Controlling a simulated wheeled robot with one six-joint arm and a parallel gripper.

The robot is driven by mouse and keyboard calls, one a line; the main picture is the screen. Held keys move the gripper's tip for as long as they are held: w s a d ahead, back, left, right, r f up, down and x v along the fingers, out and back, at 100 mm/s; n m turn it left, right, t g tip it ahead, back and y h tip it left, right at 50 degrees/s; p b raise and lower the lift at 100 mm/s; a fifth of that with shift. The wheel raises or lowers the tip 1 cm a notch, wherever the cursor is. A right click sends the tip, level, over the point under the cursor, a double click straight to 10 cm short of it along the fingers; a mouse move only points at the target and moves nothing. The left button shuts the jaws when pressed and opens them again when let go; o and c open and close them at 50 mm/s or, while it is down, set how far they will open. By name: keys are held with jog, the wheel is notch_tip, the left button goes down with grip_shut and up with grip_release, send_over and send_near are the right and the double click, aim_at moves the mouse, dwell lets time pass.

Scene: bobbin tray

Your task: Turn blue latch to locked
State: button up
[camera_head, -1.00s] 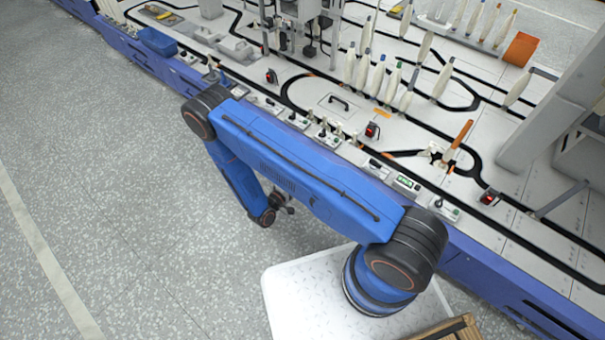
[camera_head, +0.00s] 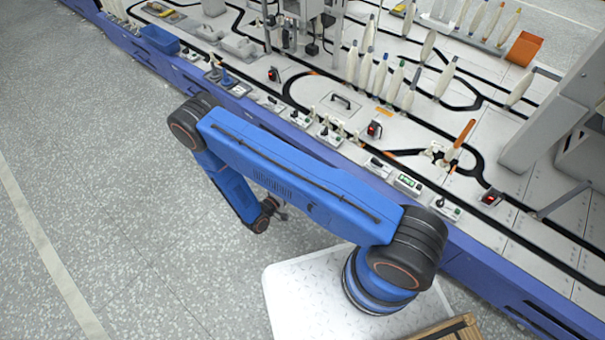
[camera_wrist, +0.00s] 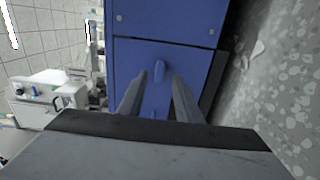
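The blue latch (camera_wrist: 159,71) is a small elongated knob on a blue panel (camera_wrist: 187,66) in the wrist view. Its long side runs roughly up and down in that picture. My gripper (camera_wrist: 158,84) is open, with its two grey fingers apart on either side of the latch's line. The latch shows between and just past the fingertips; I cannot tell whether they touch it. In the head view my gripper (camera_head: 280,213) is low beside the blue front of the bench, mostly small and dark. The latch does not show there.
The bench's white top (camera_head: 345,130) carries black tracks, bobbins and small control boxes along its front edge. The grey floor (camera_head: 130,220) left of my arm is clear. In the wrist view, white equipment (camera_wrist: 45,95) stands at the left.

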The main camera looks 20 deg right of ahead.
jog(key=v, duration=1.3)
jog(key=shift+r, duration=0.1)
jog(key=d+r+m+g+y, duration=0.2)
jog(key=d+r+g, duration=0.2)
jog(key=r, duration=0.8)
jog(key=d+r+m+g+y, duration=0.15)
jog(key=d+r+g, duration=0.25)
jog(key=r, duration=0.7)
jog(key=d+r+m+g+y, duration=0.25)
jog(key=d+r+g, duration=0.2)
jog(key=r, duration=0.75)
jog(key=s+d+r+t+y, duration=0.3)
jog(key=s+d+r+y, duration=0.1)
jog(key=s+r, duration=0.6)
jog(key=s+d+r+t+y, duration=0.4)
jog(key=s+d+r+y, duration=0.1)
jog(key=s+r, duration=0.5)
jog(key=shift+r+m, duration=0.3)
jog(key=shift+r, duration=0.7)
